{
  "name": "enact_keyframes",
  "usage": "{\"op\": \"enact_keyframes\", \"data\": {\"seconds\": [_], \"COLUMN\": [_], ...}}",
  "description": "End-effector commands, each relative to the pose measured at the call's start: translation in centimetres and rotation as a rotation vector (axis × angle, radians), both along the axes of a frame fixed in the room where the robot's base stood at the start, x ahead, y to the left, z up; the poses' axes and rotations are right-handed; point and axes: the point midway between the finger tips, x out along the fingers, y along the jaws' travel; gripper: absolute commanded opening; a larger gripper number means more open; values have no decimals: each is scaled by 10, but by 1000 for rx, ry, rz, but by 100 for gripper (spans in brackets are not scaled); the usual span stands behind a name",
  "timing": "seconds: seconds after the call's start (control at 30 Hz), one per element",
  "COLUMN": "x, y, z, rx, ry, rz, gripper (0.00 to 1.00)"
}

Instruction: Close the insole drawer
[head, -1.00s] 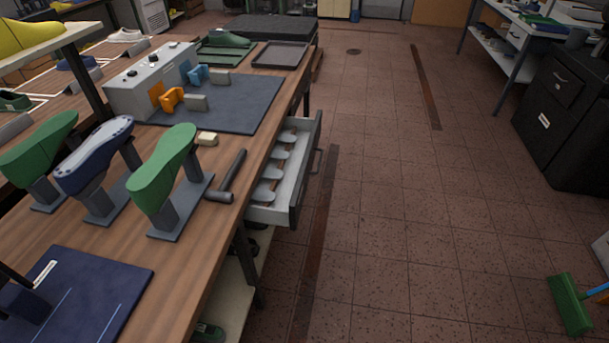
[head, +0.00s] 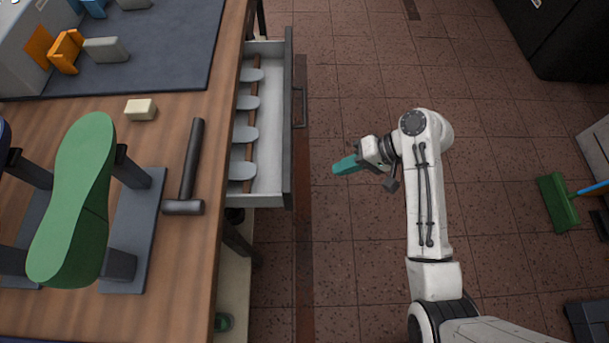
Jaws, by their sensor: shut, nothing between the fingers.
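The insole drawer (head: 289,135) stands pulled out from the right side of the wooden bench in the head view. It has a dark grey front with a bar handle (head: 300,107) facing right. Several grey insoles (head: 244,134) lie in a row inside, over a brown strip. My gripper (head: 345,165), with teal fingers, is to the right of the drawer front, apart from it, around the level of its near end. The fingers point left toward the drawer. They look closed together and hold nothing.
The bench top (head: 185,240) carries a hammer (head: 190,165), a pale block (head: 140,109), a green shoe last (head: 75,200) on a grey stand and a dark blue mat (head: 165,50). A green broom (head: 557,201) is on the floor at right.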

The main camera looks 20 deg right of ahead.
Motion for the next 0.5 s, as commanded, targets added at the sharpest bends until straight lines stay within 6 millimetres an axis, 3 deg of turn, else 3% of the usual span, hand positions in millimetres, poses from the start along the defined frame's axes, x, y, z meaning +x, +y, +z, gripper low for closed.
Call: {"op": "enact_keyframes", "data": {"seconds": [0.37,0.5], "x": [16,23], "y": [53,73], "z": [-51,-51], "rx": [-1,-3], "ry": [3,1], "rz": [4,4], "gripper": [0,0]}}
